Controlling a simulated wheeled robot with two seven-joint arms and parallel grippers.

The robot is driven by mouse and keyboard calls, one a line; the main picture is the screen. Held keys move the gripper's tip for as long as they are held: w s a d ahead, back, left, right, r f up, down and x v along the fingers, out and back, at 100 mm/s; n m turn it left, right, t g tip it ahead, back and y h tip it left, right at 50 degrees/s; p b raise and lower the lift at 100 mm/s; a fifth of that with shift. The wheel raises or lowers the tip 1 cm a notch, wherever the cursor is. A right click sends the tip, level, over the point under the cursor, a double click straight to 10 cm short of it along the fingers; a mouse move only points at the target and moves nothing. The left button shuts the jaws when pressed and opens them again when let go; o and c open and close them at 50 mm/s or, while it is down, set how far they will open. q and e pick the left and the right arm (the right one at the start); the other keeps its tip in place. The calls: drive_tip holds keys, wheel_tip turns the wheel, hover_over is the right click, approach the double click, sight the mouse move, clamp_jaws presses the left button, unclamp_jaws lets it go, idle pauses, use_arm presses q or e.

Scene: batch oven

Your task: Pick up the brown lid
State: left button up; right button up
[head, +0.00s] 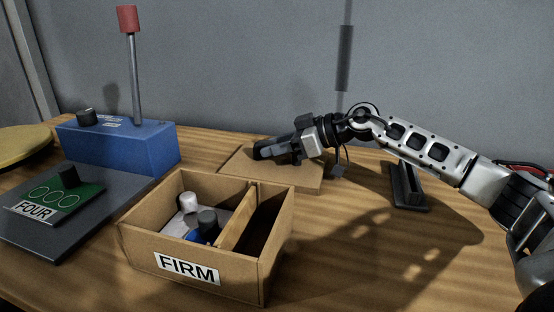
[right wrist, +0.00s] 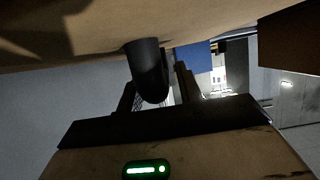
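The brown lid (head: 235,166) is a flat square board that lies on the wooden table behind the divided box. It also shows as a tan surface across the top of the right wrist view (right wrist: 60,50), with a dark rounded knob (right wrist: 148,72) on it. My right gripper (head: 262,151) is low over the lid and hides the knob in the head view. In the right wrist view its two fingers (right wrist: 155,88) stand apart, one on each side of the knob, with a gap showing on the right. My left gripper is out of view.
A cardboard box (head: 138,248) labelled FIRM, holding white, dark and blue pieces, stands in front of the lid. A blue block (head: 120,150) with a red-topped lever (head: 128,20) is at left, beside a grey FOUR panel (head: 85,225). A black slotted stand (head: 408,190) is at right.

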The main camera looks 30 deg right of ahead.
clamp_jaws()
